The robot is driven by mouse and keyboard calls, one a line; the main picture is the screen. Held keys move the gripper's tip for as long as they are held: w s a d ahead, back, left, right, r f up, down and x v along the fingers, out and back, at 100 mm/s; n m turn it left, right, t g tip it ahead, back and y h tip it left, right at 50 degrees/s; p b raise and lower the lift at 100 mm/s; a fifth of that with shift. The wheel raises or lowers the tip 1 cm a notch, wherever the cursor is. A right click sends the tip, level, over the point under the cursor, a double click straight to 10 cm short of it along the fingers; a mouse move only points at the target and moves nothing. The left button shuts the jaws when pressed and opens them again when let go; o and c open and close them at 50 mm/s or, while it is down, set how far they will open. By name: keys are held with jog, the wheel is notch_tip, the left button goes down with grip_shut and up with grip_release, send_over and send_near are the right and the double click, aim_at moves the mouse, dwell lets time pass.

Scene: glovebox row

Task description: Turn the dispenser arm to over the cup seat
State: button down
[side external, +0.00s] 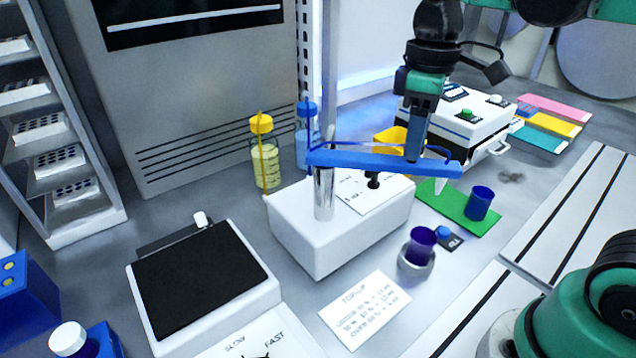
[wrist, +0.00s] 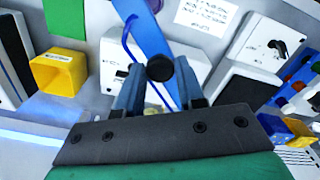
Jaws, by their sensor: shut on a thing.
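The dispenser arm (side external: 350,160) is a blue bar on a silver post (side external: 323,195) rising from a white base (side external: 300,235). My gripper (side external: 414,155) reaches down onto the bar. In the wrist view, its fingers (wrist: 160,90) are shut around a black round knob (wrist: 160,68) on the blue bar (wrist: 145,30).
A second blue cup (side external: 480,202) stands on a green mat (side external: 455,212) at right. Two capped bottles (side external: 265,160) stand behind the base. A black-topped plate (side external: 200,285) and a printed card (side external: 364,310) lie in front.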

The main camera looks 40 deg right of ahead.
jog(key=c, duration=0.5)
grip_release()
jog(key=shift+w, duration=0.1)
jog(key=shift+c, duration=0.2)
jog(key=shift+r, duration=2.8)
notch_tip(320, 180, down, 5)
jog(key=shift+f, duration=0.2)
jog(key=shift+s+a+f, duration=0.1)
jog(key=shift+s+f, duration=0.05)
jog(key=shift+s, duration=0.05)
jog(key=shift+s+a+m, duration=0.2)
jog(key=shift+a+m, duration=0.1)
jog(key=shift+m, duration=0.3)
